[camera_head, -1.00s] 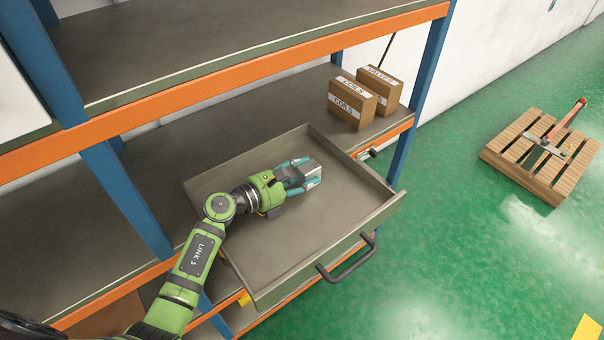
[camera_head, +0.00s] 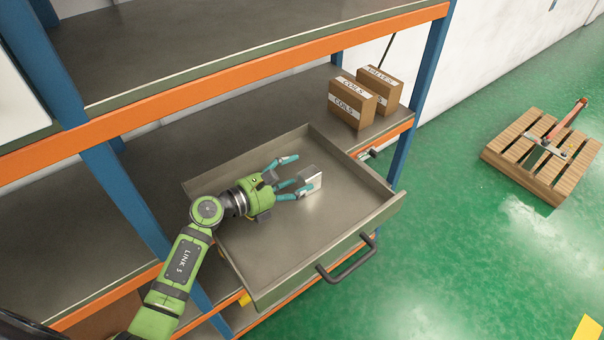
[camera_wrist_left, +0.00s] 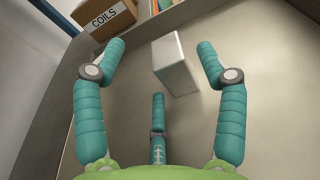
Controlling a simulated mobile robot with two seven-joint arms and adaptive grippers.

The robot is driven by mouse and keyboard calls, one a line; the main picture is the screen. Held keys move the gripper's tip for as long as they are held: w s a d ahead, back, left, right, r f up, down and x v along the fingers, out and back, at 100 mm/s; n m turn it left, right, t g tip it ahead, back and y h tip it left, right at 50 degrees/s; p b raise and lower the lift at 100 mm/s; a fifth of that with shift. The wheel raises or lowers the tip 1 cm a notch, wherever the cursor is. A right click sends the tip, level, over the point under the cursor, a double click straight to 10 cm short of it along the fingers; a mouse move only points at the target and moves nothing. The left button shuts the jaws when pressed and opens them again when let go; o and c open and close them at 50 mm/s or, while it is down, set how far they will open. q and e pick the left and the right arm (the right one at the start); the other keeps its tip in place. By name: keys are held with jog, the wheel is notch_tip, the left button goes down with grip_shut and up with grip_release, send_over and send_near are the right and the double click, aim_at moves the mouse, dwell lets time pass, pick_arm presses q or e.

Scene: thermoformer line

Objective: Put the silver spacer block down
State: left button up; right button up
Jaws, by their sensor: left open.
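The silver spacer block (camera_head: 310,178) stands on the floor of the open grey drawer (camera_head: 290,245), in its far part. It also shows in the left wrist view (camera_wrist_left: 175,65), upright and beyond the fingers. My left gripper (camera_head: 298,175) is open, its teal fingers spread on the near side of the block. In the left wrist view the left gripper (camera_wrist_left: 158,75) has its outer fingers apart from the block, with a gap on both sides. The third finger points toward the block and looks clear of it. My right gripper is not in view.
The drawer has raised walls and a dark front handle (camera_head: 348,260). Cardboard boxes (camera_head: 353,100) stand on the shelf behind it. An orange shelf beam (camera_head: 250,70) runs above the drawer. A wooden pallet (camera_head: 540,150) lies on the green floor at right.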

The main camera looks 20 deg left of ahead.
pick_arm(q)
jog(key=b+v, duration=0.1)
jog(key=v, duration=0.3)
jog(key=shift+s+a+r, duration=0.1)
jog(key=shift+s+a, duration=0.2)
dwell(1.0)
